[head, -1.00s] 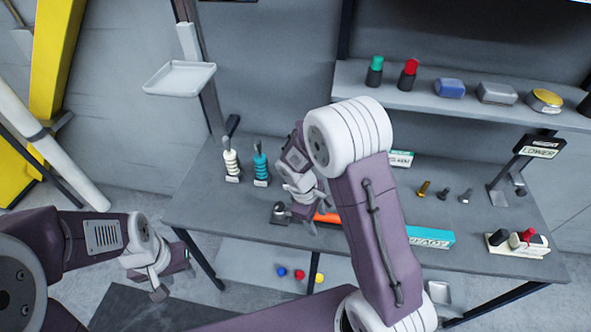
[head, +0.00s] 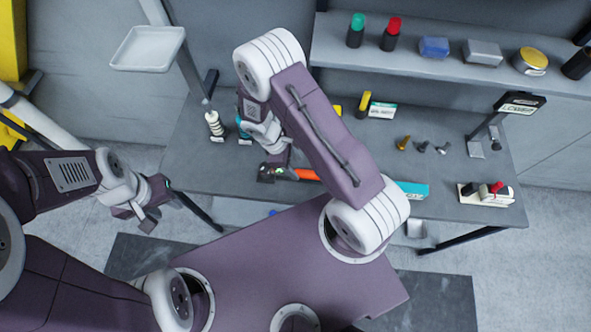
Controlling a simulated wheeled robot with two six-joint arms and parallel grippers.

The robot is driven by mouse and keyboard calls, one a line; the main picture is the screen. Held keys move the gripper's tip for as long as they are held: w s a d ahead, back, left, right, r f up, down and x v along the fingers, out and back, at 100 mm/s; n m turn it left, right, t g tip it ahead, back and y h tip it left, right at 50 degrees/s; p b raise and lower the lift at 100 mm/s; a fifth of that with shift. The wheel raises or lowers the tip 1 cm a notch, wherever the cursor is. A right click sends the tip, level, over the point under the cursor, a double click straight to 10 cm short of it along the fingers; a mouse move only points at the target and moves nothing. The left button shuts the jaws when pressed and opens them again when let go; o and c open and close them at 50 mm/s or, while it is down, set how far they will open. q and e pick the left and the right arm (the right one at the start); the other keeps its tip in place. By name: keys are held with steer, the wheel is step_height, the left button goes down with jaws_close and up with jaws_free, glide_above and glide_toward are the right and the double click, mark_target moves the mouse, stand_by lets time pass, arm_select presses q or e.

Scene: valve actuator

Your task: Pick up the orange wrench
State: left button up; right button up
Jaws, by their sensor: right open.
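The orange wrench (head: 306,174) lies on the grey workbench (head: 330,205), with its handle showing just right of my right gripper. My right arm and gripper cover part of it. My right gripper (head: 278,166) is open, pointing down at the wrench's left part. A dark piece (head: 265,174) shows at the fingertips; I cannot tell whether it is the wrench's head. I cannot tell whether the fingers touch anything. My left gripper (head: 158,214) is low at the left, off the bench, open and empty.
White and teal bottles (head: 214,124) stand at the bench's left. Small bolts (head: 403,143), a teal box (head: 413,190), a sign stand (head: 519,104) and a switch block (head: 487,193) are to the right. A shelf (head: 400,63) holds several items above the back.

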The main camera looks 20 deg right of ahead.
mark_target(299, 172)
steer(key=shift+d+f, duration=0.2)
steer(key=shift+f, duration=0.1)
steer(key=shift+s+d+f+p, duration=0.2)
steer(key=shift+s+f+p, duration=0.65)
steer(key=shift+f, duration=0.05)
steer(key=x, duration=0.2)
steer(key=shift+w+f, duration=0.1)
steer(key=shift+f, duration=0.2)
steer(key=shift+w+d+f, duration=0.2)
steer(key=shift+f, duration=0.05)
steer(key=shift+s+a+r, duration=0.1)
jaws_close()
